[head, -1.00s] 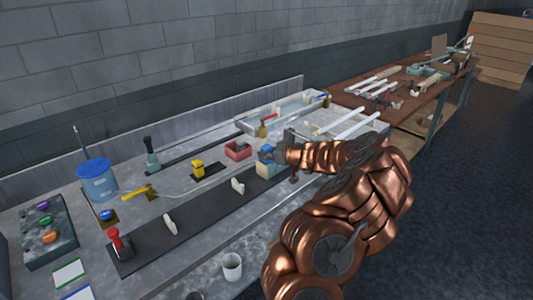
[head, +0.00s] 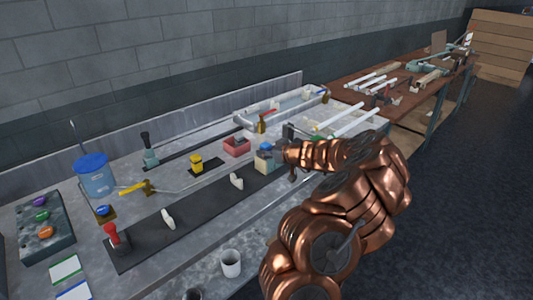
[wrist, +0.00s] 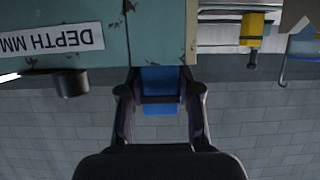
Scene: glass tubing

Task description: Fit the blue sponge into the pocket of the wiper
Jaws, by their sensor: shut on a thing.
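My gripper (wrist: 160,105) is shut on a blue sponge (wrist: 160,78), which shows between the two fingers in the wrist view. In the head view the gripper (head: 276,153) is at the far side of the bench's front half, with a small patch of blue at its tip. A pale block (head: 264,164) shows right below that blue. In the wrist view a teal surface (wrist: 100,38) with a "DEPTH MM" label is close to the sponge; I cannot tell whether they touch. I cannot make out the wiper's pocket for certain.
A small red box (head: 237,147) with a dark opening sits left of the gripper. A yellow piece (head: 196,163) and bent glass tubing lie further left.

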